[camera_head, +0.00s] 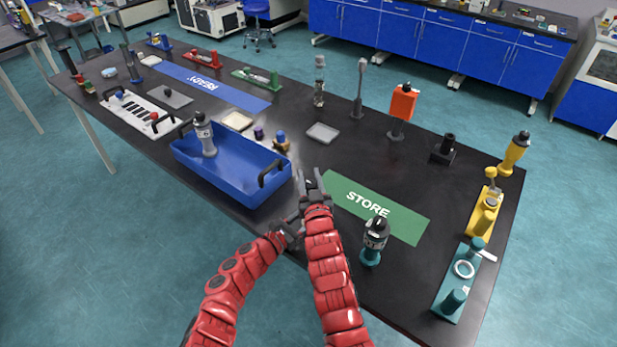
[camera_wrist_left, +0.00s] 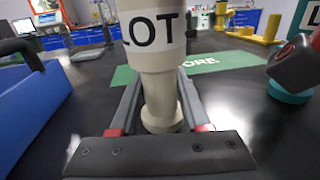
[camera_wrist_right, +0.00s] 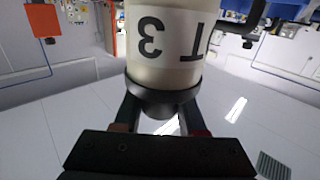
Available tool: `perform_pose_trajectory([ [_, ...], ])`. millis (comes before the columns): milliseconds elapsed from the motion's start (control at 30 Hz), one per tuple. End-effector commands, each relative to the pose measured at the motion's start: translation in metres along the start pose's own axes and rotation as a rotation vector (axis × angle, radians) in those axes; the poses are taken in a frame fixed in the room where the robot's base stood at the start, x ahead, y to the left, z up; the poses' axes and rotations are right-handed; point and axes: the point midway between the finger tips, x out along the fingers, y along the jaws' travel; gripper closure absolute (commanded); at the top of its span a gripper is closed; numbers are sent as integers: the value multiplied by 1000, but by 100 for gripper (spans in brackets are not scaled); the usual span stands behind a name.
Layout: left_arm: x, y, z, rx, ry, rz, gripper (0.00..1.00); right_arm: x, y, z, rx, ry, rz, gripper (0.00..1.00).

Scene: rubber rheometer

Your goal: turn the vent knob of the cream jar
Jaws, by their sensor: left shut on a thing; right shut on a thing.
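The cream jar with a dark-lettered label fills the middle of the left wrist view (camera_wrist_left: 155,75). My left gripper (camera_wrist_left: 160,112) is shut on its narrow lower body, just above the flared foot. In the right wrist view the jar (camera_wrist_right: 165,45) appears with its lettering upside down. My right gripper (camera_wrist_right: 160,118) is shut on the black end part (camera_wrist_right: 162,98) of the jar. In the head view my right gripper (camera_head: 313,188) is above and beyond my left gripper (camera_head: 291,228), at the table's front edge. The grippers hide most of the jar there.
A blue tray (camera_head: 218,178) holding a pale jar (camera_head: 205,137) stands to the left. A green STORE mat (camera_head: 405,225) and a teal-footed jar (camera_head: 374,242) are close on the right. Yellow and teal fixtures line the right end. The table middle has some bare room.

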Motion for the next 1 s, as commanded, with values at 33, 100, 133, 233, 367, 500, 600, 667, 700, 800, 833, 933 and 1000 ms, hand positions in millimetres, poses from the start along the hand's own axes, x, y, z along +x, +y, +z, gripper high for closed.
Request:
perform_pose_trajectory([
  [33,0,0,1,2,-3,-1,100,0,1,5,2,-12,8,100],
  [100,0,0,1,2,-3,-1,100,0,1,4,-1,-11,13,100],
  [133,0,0,1,2,-3,-1,100,0,1,4,-1,-11,14,100],
  [233,0,0,1,2,-4,-1,100,0,0,4,-1,-11,15,100],
  [367,0,0,2,2,-4,-1,100,0,0,3,-2,-10,15,100],
  [500,0,0,2,2,-4,-1,100,0,0,3,-2,-9,15,49],
  [600,0,0,1,2,-3,-1,100,0,0,2,-2,-7,14,31],
  [667,0,0,1,2,-3,-1,100,0,0,1,-2,-6,14,29],
  [700,0,0,1,2,-3,-1,100,0,0,1,-2,-5,14,29],
  [800,0,0,1,2,-2,-1,100,0,0,1,-2,-4,14,29],
  [833,0,0,1,2,-2,-1,100,0,0,0,-2,-4,14,29],
  [933,0,0,1,2,-2,-1,100,-1,0,0,-2,-3,14,29],
  [1000,0,0,1,2,-2,-1,100,-5,1,0,-2,-3,15,29],
])
